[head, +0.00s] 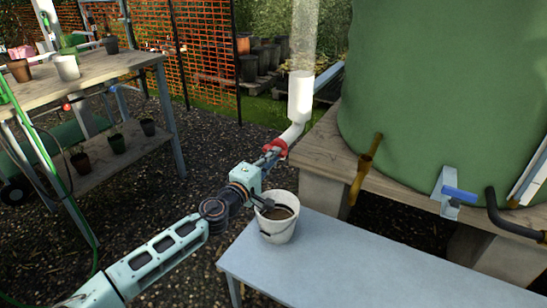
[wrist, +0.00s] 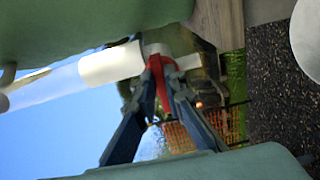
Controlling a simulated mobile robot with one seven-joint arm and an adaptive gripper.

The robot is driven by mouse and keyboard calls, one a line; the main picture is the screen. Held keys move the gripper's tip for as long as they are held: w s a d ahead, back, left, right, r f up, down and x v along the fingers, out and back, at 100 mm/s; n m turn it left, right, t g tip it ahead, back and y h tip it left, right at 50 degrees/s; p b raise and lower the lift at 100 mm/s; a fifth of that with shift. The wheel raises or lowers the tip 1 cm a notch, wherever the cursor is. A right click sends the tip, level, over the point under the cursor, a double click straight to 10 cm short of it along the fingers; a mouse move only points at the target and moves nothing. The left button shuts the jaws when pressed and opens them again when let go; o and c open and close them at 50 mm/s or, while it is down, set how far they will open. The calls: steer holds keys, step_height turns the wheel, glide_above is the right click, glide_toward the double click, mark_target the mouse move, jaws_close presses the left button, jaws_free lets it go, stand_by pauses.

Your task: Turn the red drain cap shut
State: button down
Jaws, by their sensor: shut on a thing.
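The red drain cap (head: 276,147) sits at the lower end of a white downpipe (head: 300,97) with a clear upper part, past a bend. My gripper (head: 268,156) reaches it from below left and is shut on it. In the wrist view the red cap (wrist: 158,80) shows between the two dark blue fingers of my gripper (wrist: 161,76), which touch it from both sides. The white pipe (wrist: 112,64) runs off to the left there. Part of the cap is hidden by the fingers, and I cannot tell how far it is turned.
A white bucket (head: 277,230) with brown contents stands on a grey bench (head: 350,262), close to my arm. A large green tank (head: 440,90) with a brown spout (head: 366,165) and a blue-handled tap (head: 458,193) stands at right. A potting table (head: 120,66) stands at left.

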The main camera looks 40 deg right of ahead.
steer(key=c, duration=2)
jaws_free()
steer(key=v, duration=1.2)
